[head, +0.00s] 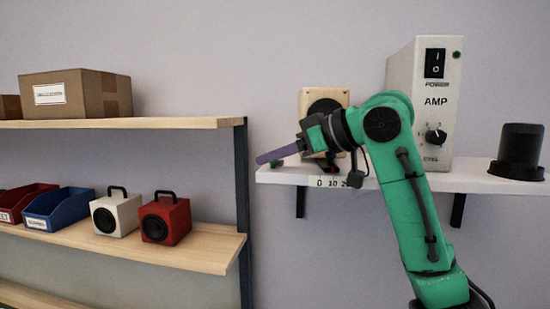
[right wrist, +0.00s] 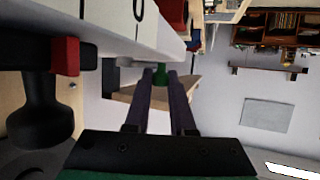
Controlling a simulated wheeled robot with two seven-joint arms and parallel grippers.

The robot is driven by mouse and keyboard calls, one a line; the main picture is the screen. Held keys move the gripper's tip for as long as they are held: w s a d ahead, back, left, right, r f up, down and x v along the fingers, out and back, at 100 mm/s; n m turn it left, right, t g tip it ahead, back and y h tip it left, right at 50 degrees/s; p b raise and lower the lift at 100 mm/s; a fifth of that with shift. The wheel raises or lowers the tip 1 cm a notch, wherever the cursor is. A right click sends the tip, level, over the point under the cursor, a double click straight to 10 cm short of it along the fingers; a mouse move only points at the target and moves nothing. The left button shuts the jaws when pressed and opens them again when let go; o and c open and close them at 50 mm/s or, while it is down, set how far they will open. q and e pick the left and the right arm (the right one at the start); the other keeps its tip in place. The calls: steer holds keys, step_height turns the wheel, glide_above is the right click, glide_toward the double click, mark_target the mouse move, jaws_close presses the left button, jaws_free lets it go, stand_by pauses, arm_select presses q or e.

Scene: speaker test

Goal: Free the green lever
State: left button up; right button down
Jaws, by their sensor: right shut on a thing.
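The green lever shows as a small green piece (right wrist: 160,77) between my fingertips in the right wrist view. My left gripper is not in view.
A tan speaker (head: 311,97) stands behind my wrist, partly hidden. A white amp (head: 419,105) and a black cylinder (head: 520,147) stand to its right. A red piece (right wrist: 67,56) on a black part is near my fingers. Wooden shelves hold white (head: 118,212) and red (head: 175,219) speakers.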

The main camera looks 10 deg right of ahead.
steer(key=m+t+h, duration=0.1)
steer(key=a+m+t+h, duration=0.1)
steer(key=shift+w+m+h+b, duration=0.3)
steer(key=shift+m+h, duration=0.1)
steer(key=m+h, duration=0.1)
steer(key=m+t+h, duration=0.1)
steer(key=shift+w+a+m+h, duration=0.4)
steer(key=shift+w+a+m+h+p, duration=0.15)
steer(key=shift+w+m+h, duration=0.3)
steer(key=shift+m+h, duration=0.9)
steer(key=shift+w+a+m+h+p, duration=0.15)
steer(key=shift+w+m+h, duration=0.3)
steer(key=shift+m+h, duration=0.85)
steer(key=shift+w+a+m+h+p, duration=0.1)
steer(key=shift+w+m+h+p, duration=0.25)
steer(key=shift+m+h, duration=1)
steer(key=shift+w+h, duration=0.1)
steer(key=shift+h, duration=0.4)
steer(key=c, duration=1)
jaws_free()
steer(key=shift+c, duration=0.2)
steer(key=shift+w+d, duration=0.1)
steer(key=shift+w, duration=0.05)
